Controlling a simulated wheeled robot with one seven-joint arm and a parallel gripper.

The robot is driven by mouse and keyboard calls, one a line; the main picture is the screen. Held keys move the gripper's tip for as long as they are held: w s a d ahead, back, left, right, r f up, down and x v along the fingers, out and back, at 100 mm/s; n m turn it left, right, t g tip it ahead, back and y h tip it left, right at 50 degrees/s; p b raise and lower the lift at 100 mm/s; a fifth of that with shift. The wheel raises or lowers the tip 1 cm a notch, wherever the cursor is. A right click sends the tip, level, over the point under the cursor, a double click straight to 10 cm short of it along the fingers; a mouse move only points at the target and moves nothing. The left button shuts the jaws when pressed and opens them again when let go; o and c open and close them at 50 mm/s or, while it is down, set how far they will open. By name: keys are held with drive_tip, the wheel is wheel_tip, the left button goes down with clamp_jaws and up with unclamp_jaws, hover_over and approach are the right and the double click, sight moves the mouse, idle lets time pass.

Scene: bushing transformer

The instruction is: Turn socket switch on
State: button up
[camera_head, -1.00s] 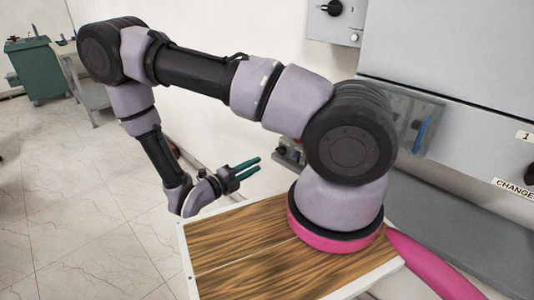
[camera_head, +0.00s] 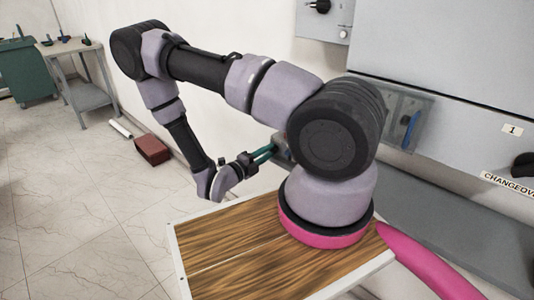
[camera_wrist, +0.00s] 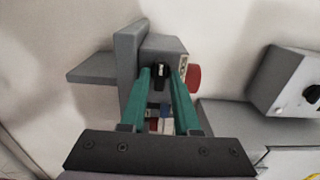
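The socket box (camera_wrist: 166,49) is a grey wall unit in the wrist view, with a red round part on its right side. Its small black switch (camera_wrist: 161,73) shows on the face towards me. My gripper (camera_wrist: 160,78) has two teal fingers, apart, with their tips on either side of the switch; I cannot tell if they touch it. In the head view my gripper (camera_head: 266,153) reaches the socket box (camera_head: 281,148) at the wall, which is partly hidden behind my arm.
A grey cabinet (camera_head: 445,55) with a blue handle (camera_head: 410,130) stands at the right. A small control box (camera_head: 322,18) hangs on the wall above. A dark red box (camera_head: 152,150) lies on the floor by the wall. A workbench (camera_head: 72,47) and green cabinet (camera_head: 25,70) stand far left.

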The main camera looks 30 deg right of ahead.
clamp_jaws()
drive_tip(key=m, duration=1.8)
idle(0.5)
idle(0.5)
